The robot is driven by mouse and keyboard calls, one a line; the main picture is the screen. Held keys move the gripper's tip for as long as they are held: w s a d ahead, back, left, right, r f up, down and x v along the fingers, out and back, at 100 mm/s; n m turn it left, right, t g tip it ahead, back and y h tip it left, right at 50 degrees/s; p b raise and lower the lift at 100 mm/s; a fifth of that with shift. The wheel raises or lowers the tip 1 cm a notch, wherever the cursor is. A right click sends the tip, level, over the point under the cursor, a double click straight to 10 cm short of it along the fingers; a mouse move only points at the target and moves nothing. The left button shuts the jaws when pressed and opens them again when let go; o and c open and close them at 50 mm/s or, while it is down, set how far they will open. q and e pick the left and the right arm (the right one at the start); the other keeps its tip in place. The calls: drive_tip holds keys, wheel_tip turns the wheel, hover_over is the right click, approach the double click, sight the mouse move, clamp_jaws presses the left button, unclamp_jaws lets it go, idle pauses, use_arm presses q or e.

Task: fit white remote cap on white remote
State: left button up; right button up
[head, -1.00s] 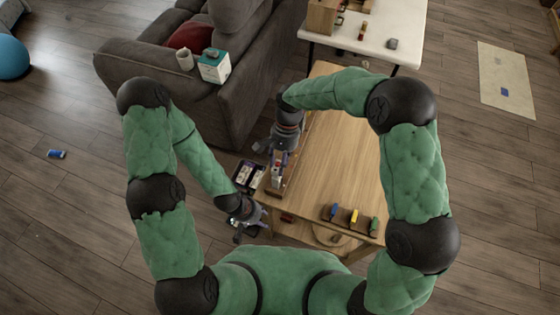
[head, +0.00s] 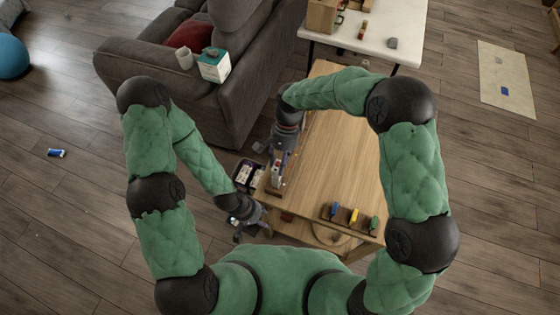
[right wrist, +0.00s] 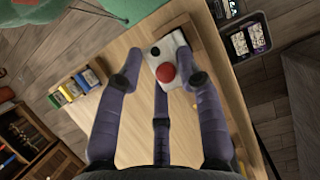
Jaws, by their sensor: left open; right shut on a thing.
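The white remote (right wrist: 180,42), a pale flat piece with a black round spot and a red dome, shows in the right wrist view between the fingers of my right gripper (right wrist: 162,75). The fingers are closed about it; they hide part of its edges. In the head view my right gripper (head: 277,168) is low over the left edge of the wooden table, and the remote is mostly hidden there. I cannot make out the white cap as a separate piece. My left gripper (head: 252,232) is open and empty, off the table's near left corner.
The wooden table (head: 340,150) is clear in its middle. A rack with blue, yellow and green pieces (head: 353,216) stands near its front edge. A dark tray with small things (head: 243,185) lies beyond the left edge. A sofa (head: 160,70) stands behind left.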

drive_tip(key=shift+f+b, duration=0.4)
drive_tip(key=shift+f, duration=0.75)
idle(0.6)
drive_tip(key=o, duration=1)
drive_tip(key=shift+r, duration=0.1)
drive_tip(key=v, duration=1.2)
